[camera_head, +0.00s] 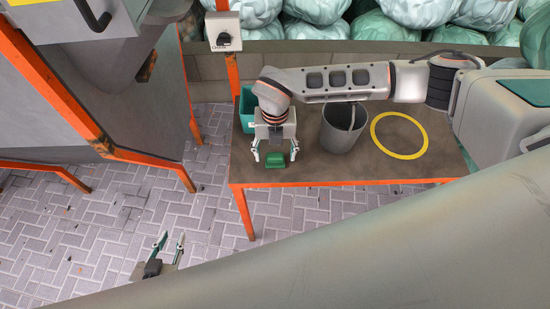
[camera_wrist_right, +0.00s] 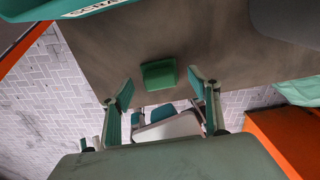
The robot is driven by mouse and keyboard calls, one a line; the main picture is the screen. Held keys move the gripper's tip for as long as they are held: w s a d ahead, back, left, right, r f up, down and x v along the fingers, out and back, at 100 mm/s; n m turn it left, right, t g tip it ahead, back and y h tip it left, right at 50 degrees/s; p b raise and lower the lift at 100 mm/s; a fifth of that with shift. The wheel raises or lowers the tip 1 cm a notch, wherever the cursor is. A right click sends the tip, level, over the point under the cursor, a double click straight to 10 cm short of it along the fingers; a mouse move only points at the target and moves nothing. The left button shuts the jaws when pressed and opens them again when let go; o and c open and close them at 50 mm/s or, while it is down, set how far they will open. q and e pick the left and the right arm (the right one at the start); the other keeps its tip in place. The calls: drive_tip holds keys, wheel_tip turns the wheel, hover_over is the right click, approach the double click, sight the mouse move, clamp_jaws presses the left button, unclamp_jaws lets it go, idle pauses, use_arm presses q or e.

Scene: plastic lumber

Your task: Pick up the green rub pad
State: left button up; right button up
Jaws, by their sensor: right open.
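The green rub pad (camera_head: 275,175) is a small green block lying on the brown table (camera_head: 330,170), close to its front edge at the left. It also shows in the right wrist view (camera_wrist_right: 159,74), between and beyond the two fingertips. My right gripper (camera_head: 275,157) is open and empty, pointing down above and just behind the pad, with a finger to either side. I cannot tell the exact height gap. My left gripper (camera_head: 172,236) is open and empty at the lower left, over the paved floor, away from the table.
A grey bucket (camera_head: 343,130) stands right of the pad, and a yellow ring (camera_head: 399,135) lies farther right. A teal bin (camera_head: 246,108) is at the table's back left. An orange-framed machine (camera_head: 130,110) stands left. The table's front middle is clear.

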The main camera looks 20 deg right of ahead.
sight(275, 155)
drive_tip(key=shift+f, duration=0.7)
drive_tip(key=shift+s, duration=0.1)
drive_tip(key=c, duration=1.4)
wheel_tip(275, 155, up, 20)
drive_tip(key=shift+r, duration=0.1)
drive_tip(key=shift+o, duration=0.6)
